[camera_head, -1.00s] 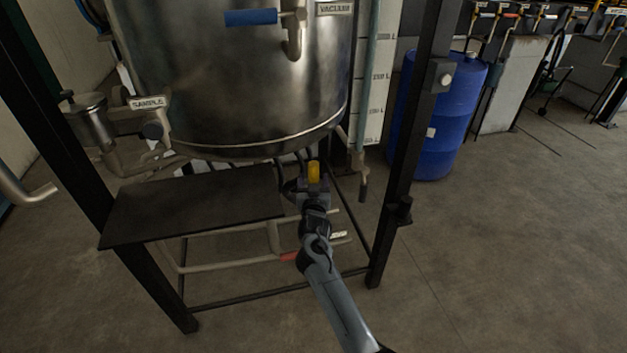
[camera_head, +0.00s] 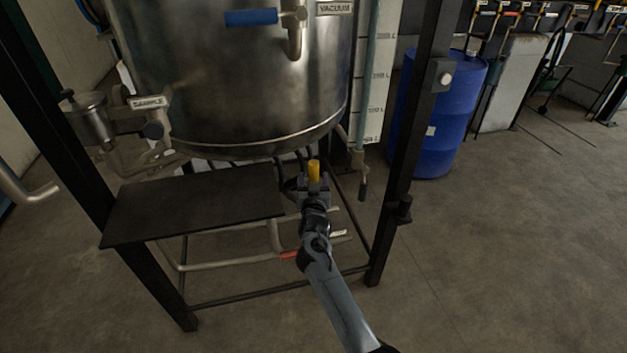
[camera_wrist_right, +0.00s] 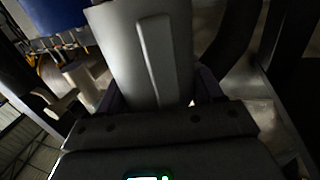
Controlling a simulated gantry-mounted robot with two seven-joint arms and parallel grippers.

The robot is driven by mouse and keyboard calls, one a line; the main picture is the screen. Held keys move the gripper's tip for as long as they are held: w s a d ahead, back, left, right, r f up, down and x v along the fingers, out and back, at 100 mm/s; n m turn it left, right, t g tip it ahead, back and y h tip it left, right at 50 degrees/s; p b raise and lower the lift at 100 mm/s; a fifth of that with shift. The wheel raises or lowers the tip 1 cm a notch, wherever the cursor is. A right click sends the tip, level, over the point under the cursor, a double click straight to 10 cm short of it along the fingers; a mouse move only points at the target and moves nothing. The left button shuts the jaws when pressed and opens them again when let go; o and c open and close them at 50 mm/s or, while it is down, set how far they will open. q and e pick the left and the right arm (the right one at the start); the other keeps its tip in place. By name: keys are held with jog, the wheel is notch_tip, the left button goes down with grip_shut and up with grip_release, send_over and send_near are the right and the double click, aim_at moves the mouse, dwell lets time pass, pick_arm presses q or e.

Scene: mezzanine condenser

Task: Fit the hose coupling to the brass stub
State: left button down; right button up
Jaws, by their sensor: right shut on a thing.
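My right gripper (camera_head: 314,183) is under the lower right edge of the steel vessel (camera_head: 240,85), between the frame legs. A small yellow piece (camera_head: 314,169), which looks like the hose coupling, stands upright at its jaws. In the right wrist view a broad pale grey body (camera_wrist_right: 143,50) with a raised rib fills the space between the jaws; I cannot tell whether it is the same piece. Dark curved hose-like lines lie just behind the gripper. I cannot make out the brass stub. My left gripper is not in view.
A dark shelf plate (camera_head: 195,205) lies left of the gripper, with pale pipes below it. A black frame post (camera_head: 405,150) stands to the right, and a blue drum (camera_head: 440,115) behind it. The floor at the right front is clear.

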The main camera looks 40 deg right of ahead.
jog(key=shift+r, duration=0.1)
dwell(0.5)
dwell(0.7)
jog(key=shift+p, duration=0.5)
jog(key=shift+f+b, duration=0.5)
jog(key=shift+f, duration=0.35)
jog(key=shift+f+b, duration=0.6)
jog(key=shift+f, duration=0.4)
jog(key=shift+f+b, duration=0.45)
jog(key=shift+f, duration=0.25)
jog(key=shift+f+b, duration=0.5)
jog(key=shift+f, duration=0.3)
